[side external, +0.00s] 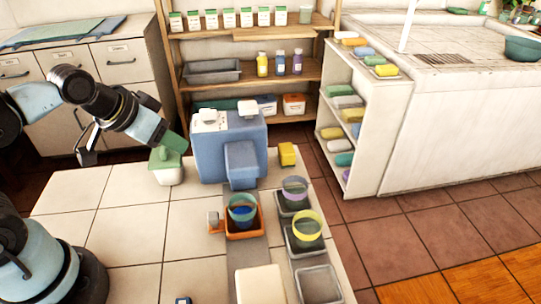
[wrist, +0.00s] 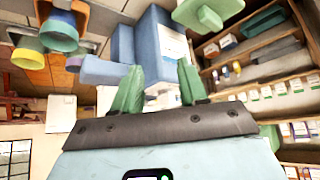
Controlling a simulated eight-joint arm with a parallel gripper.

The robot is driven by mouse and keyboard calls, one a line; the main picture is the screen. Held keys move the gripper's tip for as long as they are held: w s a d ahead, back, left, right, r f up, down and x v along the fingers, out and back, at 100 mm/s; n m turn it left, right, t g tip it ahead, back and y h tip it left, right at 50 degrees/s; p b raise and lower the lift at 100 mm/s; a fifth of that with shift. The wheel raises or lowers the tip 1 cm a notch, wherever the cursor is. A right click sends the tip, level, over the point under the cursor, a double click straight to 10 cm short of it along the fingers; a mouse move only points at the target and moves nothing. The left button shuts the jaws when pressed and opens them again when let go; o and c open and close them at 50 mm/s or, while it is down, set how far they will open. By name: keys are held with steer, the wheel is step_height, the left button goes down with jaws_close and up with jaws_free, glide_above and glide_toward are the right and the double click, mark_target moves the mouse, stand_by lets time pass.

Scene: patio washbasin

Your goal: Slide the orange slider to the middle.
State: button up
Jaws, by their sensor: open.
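The orange slider (side external: 230,236) is a tray with a small grey-topped handle (side external: 214,219) at its left. It sits on a grey track (side external: 246,255) in front of the blue machine (side external: 217,148). A teal-rimmed bowl with blue inside (side external: 242,213) stands in the slider. The slider also shows partly at the upper left of the wrist view (wrist: 80,11). My gripper (side external: 178,146) is left of the machine, above a white container with a green lid (side external: 167,172), away from the slider. Its green fingers are apart and empty in the wrist view (wrist: 158,88).
Grey trays with a purple-rimmed bowl (side external: 295,187) and a yellow-rimmed bowl (side external: 307,225) stand right of the track. A cream block (side external: 260,285) lies at its near end. A yellow container (side external: 287,154) stands beside the machine. Tiles left of the slider are clear.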

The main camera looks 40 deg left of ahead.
steer(key=shift+o, duration=0.6)
steer(key=shift+d, duration=0.1)
steer(key=m+g, duration=0.7)
steer(key=m, duration=0.2)
glide_toward(211, 216)
steer(key=shift+w+f, duration=0.15)
steer(key=shift+f, duration=4.1)
steer(key=shift+c, duration=0.2)
jaws_close()
